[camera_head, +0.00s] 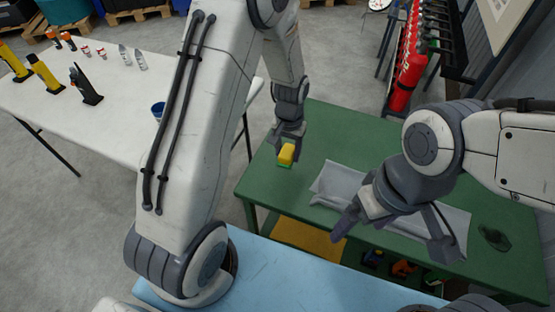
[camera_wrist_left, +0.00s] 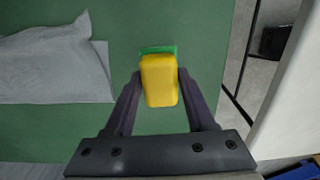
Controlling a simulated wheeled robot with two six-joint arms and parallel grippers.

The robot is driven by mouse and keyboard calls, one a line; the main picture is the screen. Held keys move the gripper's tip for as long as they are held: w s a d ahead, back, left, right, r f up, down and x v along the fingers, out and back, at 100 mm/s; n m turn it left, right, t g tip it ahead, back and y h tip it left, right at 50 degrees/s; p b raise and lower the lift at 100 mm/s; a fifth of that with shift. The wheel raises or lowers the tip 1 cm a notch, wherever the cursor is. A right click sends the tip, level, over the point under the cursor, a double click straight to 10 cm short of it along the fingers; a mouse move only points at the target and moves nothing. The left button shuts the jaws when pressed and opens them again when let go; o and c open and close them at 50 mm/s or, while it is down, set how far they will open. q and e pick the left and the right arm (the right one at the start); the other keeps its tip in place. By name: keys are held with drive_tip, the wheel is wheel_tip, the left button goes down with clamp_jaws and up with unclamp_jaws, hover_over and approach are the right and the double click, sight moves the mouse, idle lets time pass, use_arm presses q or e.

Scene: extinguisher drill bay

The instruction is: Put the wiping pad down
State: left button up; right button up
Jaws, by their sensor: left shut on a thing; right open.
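The wiping pad (camera_head: 286,154) is a small yellow block with a green face. My left gripper (camera_head: 285,143) is shut on it, over the green table (camera_head: 265,190). In the left wrist view the pad (camera_wrist_left: 160,80) sits between the two fingertips of my left gripper (camera_wrist_left: 160,88), with a green edge at its far end. I cannot tell whether the pad touches the table. My right gripper (camera_head: 395,235) is open and empty, above a grey cloth (camera_head: 335,180) on the table, and hides part of that cloth.
The grey cloth also shows in the left wrist view (camera_wrist_left: 55,68). A dark green item (camera_head: 494,238) lies at the table's right. Red extinguishers (camera_head: 408,78) stand behind. A white table (camera_head: 75,115) at left holds several small items. The green table is bare around the pad.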

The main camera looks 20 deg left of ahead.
sight(277, 168)
use_arm(q)
drive_tip(key=a+f, duration=0.2)
drive_tip(key=a, duration=0.1)
drive_tip(key=shift+w+a, duration=0.1)
drive_tip(key=shift+f+p, duration=0.3)
drive_tip(key=shift+f, duration=1.7)
drive_tip(key=shift+f, duration=0.1)
drive_tip(key=o, duration=1.3)
drive_tip(key=shift+o, duration=0.2)
wheel_tip(277, 168, up, 12)
drive_tip(key=s+d+r+m, duration=0.3)
drive_tip(key=s+d+r, duration=0.5)
drive_tip(key=s+d, duration=0.15)
drive_tip(key=s+d+r+m, duration=0.2)
drive_tip(key=s, duration=0.5)
drive_tip(key=s+d+r+m+h, duration=0.1)
drive_tip(key=s+d+r, duration=0.1)
drive_tip(key=s, duration=0.5)
drive_tip(key=shift+s+d+r+m, duration=0.2)
drive_tip(key=shift+s+d+m, duration=0.05)
drive_tip(key=shift+m, duration=0.15)
